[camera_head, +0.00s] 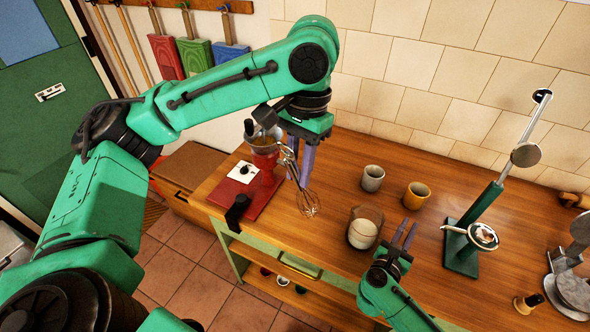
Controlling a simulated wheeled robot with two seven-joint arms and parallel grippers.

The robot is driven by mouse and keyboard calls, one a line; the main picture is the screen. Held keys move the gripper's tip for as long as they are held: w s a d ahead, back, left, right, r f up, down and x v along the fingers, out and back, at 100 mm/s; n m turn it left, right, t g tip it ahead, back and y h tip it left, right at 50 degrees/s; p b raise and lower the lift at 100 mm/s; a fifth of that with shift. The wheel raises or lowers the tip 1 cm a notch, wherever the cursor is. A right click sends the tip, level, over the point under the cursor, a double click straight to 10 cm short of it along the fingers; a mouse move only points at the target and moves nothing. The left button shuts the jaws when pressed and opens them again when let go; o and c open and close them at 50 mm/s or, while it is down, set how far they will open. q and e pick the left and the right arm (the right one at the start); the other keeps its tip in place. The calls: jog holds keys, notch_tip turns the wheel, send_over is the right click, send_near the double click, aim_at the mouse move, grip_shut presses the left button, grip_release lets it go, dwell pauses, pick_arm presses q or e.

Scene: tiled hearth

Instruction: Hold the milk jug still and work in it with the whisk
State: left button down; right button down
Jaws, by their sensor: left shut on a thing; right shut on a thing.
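The whisk (308,203) hangs from my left gripper (299,176), its wire head down, left of the milk jug and apart from it. My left gripper's purple fingers are shut on it; the exact grip is partly hidden. The milk jug (361,238) is a small cream and tan vessel with a pale round top, upright on the wooden counter. My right gripper (406,232) is at the jug's right side, low over the counter, shut on it; the place where the fingers meet the jug is hard to make out.
A red grinder-like machine (262,180) is at the left. A green lever stand (470,235) and a metal scale (570,290) are at the right. The tiled wall rises behind.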

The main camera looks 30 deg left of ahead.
jog(key=shift+w, duration=0.1)
pick_arm(q)
jog(key=w+d+r+n+h, duration=0.2)
jog(key=w+d+n, duration=0.4)
jog(key=n, duration=0.4)
jog(key=w+d+r+n+t+h, duration=0.1)
jog(key=w+d+r+n+h, duration=0.2)
jog(key=n, duration=0.8)
jog(key=w+d+r, duration=0.2)
jog(key=d, duration=0.2)
jog(key=shift+w+d+r+t, duration=0.25)
jog(key=shift+w+d+t, duration=0.05)
jog(key=shift+w+d, duration=0.1)
jog(key=shift+s+h, duration=0.1)
jog(key=shift+h, duration=0.2)
notch_tip(320, 180, down, 18)
